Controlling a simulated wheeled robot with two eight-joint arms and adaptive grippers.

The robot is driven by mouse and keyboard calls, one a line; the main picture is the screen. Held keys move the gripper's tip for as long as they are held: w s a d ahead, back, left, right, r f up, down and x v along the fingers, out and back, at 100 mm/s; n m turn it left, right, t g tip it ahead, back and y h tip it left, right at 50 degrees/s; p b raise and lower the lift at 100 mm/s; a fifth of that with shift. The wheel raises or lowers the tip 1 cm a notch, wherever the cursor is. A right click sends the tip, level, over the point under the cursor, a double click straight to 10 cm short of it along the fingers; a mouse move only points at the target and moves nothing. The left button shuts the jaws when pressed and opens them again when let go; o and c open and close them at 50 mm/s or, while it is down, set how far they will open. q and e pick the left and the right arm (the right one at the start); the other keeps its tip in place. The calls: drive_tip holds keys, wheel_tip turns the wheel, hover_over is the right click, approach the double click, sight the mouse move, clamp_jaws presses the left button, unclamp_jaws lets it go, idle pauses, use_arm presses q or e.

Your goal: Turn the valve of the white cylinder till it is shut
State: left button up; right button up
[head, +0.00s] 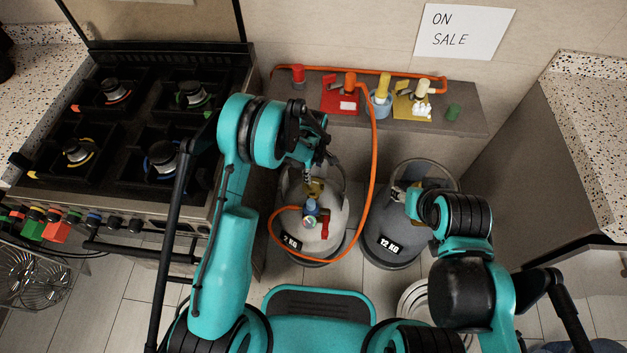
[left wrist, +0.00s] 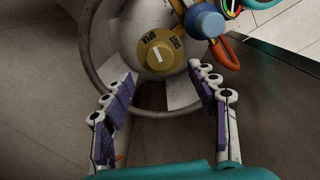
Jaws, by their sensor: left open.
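The white cylinder (head: 335,218) stands on the floor, partly behind my left arm. Its brass valve knob (head: 316,187) also shows in the left wrist view (left wrist: 157,52), with a short white mark on it. The words OPEN and SHUT show on the knob's left and right in that view. My left gripper (left wrist: 162,74) is open, its fingers apart on either side below the knob, with nothing between them. In the head view my left gripper (head: 318,162) is just above the knob. My right gripper (head: 403,194) is over the grey cylinder, its jaws unclear.
A blue regulator (head: 311,206) with an orange hose (head: 373,150) sits beside the knob. A grey 12 KG cylinder (head: 378,222) stands to the right. A stove (head: 140,130) is at left. A low ledge (head: 465,112) with coloured valve parts runs behind.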

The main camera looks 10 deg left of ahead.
sight(313, 182)
use_arm(q)
wheel_tip(313, 182, down, 8)
drive_tip(key=b, duration=0.3)
drive_tip(key=shift+r, duration=0.25)
drive_tip(key=c, duration=1.2)
